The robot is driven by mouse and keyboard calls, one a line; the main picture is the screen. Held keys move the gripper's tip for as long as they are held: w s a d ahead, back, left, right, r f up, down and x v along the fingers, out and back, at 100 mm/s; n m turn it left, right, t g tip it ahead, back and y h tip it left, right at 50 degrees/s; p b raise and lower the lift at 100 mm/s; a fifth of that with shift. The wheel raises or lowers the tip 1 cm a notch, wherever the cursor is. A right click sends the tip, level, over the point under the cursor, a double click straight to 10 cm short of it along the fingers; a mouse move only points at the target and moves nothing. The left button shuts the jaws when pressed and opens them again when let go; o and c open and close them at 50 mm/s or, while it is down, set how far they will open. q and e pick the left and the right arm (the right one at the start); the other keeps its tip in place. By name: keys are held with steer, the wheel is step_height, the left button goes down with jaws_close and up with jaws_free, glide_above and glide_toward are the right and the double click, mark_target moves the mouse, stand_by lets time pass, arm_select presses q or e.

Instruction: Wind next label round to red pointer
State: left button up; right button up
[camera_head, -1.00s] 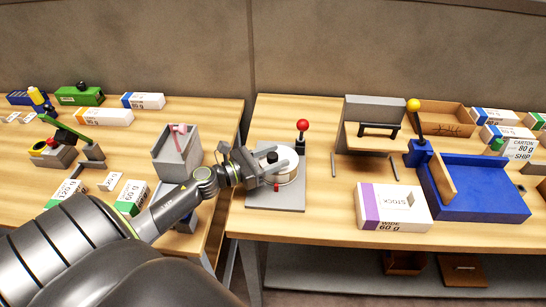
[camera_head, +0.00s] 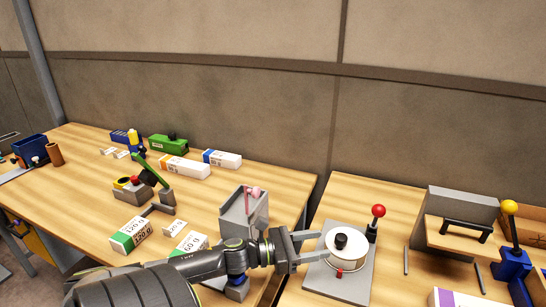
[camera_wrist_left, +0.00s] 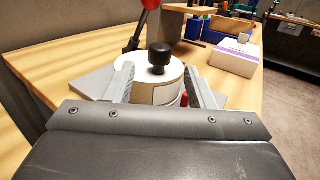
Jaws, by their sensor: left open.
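The label drum is a white round reel (camera_head: 345,247) with a black knob (camera_head: 341,240) on top, standing on a grey base plate (camera_head: 352,287). A small red pointer (camera_head: 339,272) stands at the drum's front edge; it also shows in the left wrist view (camera_wrist_left: 184,100). A red-ball lever (camera_head: 378,211) rises behind the drum. My left gripper (camera_head: 308,246) is open at the drum's left side. In the left wrist view its fingers (camera_wrist_left: 158,90) spread either side of the drum and knob (camera_wrist_left: 159,56). A label's outline shows on the drum's side, but its print is unreadable. My right gripper is out of view.
A grey bin (camera_head: 240,218) with a pink item stands left of the drum, across a gap between tables. A grey stand (camera_head: 462,207) and a blue yellow-ball press (camera_head: 511,262) stand to the right. Boxed reams (camera_head: 184,167) lie on the left table.

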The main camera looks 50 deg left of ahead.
arm_select(q)
steer(key=shift+s+a, duration=0.35)
steer(key=shift+s, duration=0.3)
steer(key=p+v, duration=0.3)
steer(key=v, duration=0.5)
steer(key=shift+s+a+p, duration=0.15)
steer(key=shift+s+p, duration=0.15)
steer(key=shift+p, duration=0.05)
